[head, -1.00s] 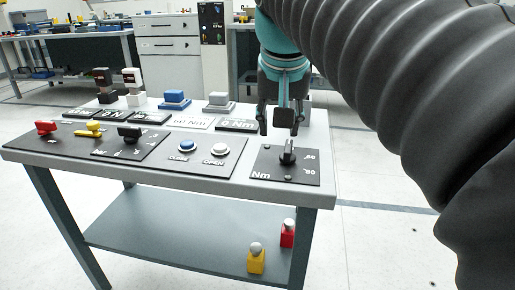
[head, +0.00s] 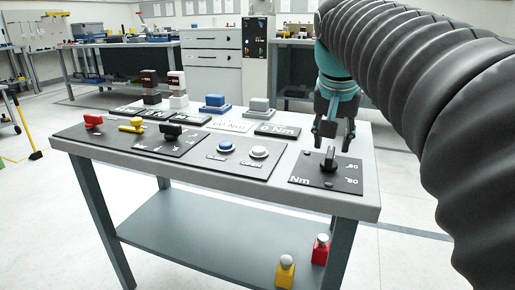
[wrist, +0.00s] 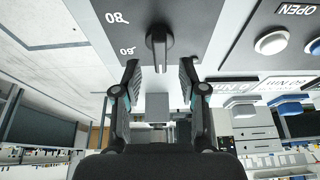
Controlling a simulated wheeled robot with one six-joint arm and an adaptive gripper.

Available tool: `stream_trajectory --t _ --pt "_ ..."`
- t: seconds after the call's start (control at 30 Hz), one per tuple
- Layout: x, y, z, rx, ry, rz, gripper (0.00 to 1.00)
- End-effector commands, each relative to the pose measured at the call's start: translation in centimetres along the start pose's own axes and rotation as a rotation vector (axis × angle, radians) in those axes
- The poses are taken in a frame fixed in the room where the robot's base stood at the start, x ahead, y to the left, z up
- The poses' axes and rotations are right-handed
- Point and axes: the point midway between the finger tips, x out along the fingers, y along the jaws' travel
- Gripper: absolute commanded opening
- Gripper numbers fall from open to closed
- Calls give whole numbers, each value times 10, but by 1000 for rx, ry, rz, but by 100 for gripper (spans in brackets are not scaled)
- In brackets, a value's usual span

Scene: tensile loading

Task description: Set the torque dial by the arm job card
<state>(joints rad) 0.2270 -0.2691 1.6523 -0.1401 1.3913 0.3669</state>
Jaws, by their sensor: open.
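The torque dial is a black knob (head: 329,160) on a black plate (head: 345,182) marked "Nm" with white numbers, at the right end of the grey table. My gripper (head: 334,137) is open and empty, its fingers pointing down just above and behind the knob. In the wrist view the knob (wrist: 159,44) stands ahead of and between the two open fingers (wrist: 158,75), not visibly touching them. Numbers resembling 80 and 60 show beside it. Label plates (head: 278,131) with "Nm" text lie along the table's back; I cannot tell which is the arm job card.
A plate with a blue button (head: 226,146) and a white button (head: 259,152) is left of the dial plate. Red (head: 93,120), yellow (head: 132,125) and black (head: 171,131) handles are further left. Blue (head: 215,103) and grey (head: 259,106) blocks stand behind. The lower shelf holds yellow and red items.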

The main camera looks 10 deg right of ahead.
Motion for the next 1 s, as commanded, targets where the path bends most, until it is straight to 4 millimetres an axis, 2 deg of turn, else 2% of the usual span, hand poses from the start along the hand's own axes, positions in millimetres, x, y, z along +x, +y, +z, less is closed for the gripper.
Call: stream_trajectory --t 0.1,0.23,0.63,0.67,0.8,0.83,1.0 --pt "19 0 1 0 -2 1 42" --pt "32 0 0 0 -1 1 42" --pt "38 0 0 0 0 0 42" --pt "38 0 0 0 0 0 39" --pt "38 0 0 0 0 0 4" --pt "38 0 0 0 0 0 0" --pt "38 0 0 0 0 0 0"
